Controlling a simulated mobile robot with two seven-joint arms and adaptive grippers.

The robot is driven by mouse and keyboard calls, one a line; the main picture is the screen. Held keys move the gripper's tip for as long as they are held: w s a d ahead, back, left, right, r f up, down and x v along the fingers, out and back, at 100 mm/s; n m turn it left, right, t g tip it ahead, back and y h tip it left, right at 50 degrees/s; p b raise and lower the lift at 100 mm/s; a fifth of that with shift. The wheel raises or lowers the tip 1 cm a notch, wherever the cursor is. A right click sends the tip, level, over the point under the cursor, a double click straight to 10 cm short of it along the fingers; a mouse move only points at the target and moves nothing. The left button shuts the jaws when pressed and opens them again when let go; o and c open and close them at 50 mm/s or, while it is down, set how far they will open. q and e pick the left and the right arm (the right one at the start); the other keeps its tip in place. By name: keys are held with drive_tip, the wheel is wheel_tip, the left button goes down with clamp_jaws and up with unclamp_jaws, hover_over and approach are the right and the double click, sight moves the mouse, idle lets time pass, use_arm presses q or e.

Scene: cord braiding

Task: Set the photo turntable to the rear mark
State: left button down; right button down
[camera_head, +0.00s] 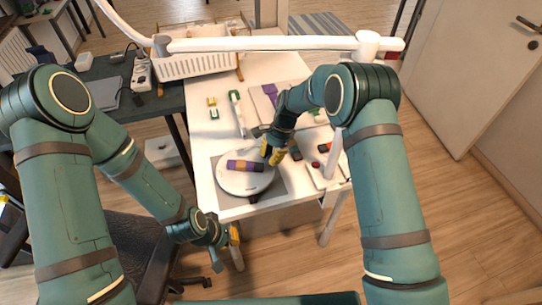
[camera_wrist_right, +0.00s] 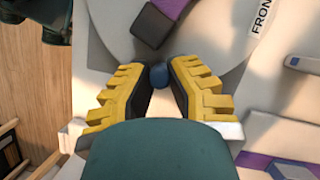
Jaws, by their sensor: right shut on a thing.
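The photo turntable is a round, pale disc (camera_head: 232,185) on a grey mat (camera_head: 279,193) near the table's front edge. A purple and orange block with dark ends (camera_head: 244,166) lies across it. In the right wrist view, the block's dark and purple end (camera_wrist_right: 160,22) shows on the disc (camera_wrist_right: 215,40). My right gripper (camera_head: 272,154) is at the disc's right rim, its yellow fingers closed around a small dark blue knob (camera_wrist_right: 159,75). The word FRONT (camera_wrist_right: 262,17) is printed near the rim. My left gripper (camera_head: 233,236) hangs apart from the table's front-left edge; its fingers are unclear.
A white lamp arm (camera_head: 270,44) spans above the table. A tray with red and dark items (camera_head: 325,168) lies right of the turntable. A green-ended white tool (camera_head: 237,110), small blocks (camera_head: 212,107) and a white basket (camera_head: 195,66) lie behind. Table left of the tool is mostly clear.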

drive_tip(key=c, duration=0.9)
unclamp_jaws()
drive_tip(key=shift+a, duration=0.1)
drive_tip(key=shift+o, duration=0.2)
